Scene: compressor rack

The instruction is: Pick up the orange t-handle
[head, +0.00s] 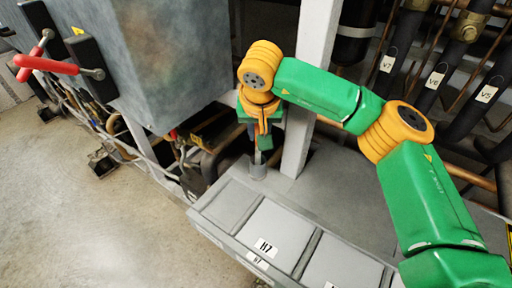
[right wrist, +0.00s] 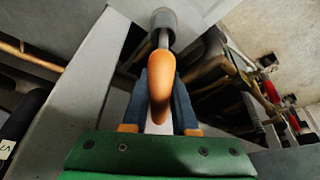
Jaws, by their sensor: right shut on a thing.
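The orange t-handle (right wrist: 161,84) shows in the right wrist view between the two dark fingers of my right gripper (right wrist: 160,100). The gripper is shut on it. A short metal shaft runs from the handle to a grey round holder (right wrist: 164,20). In the head view my right gripper (head: 264,143) points down just above that holder (head: 258,168), at the far corner of the grey cabinet top. There the handle is hard to tell from my orange wrist parts. My left gripper is not in view.
A white upright post (head: 306,95) stands just right of my right gripper. A large grey metal box (head: 155,60) with red-handled levers (head: 45,65) is at left. Dark pipes with labels (head: 435,80) stand at back right. The grey cabinet (head: 240,225) has labelled panels. Open floor lies at lower left.

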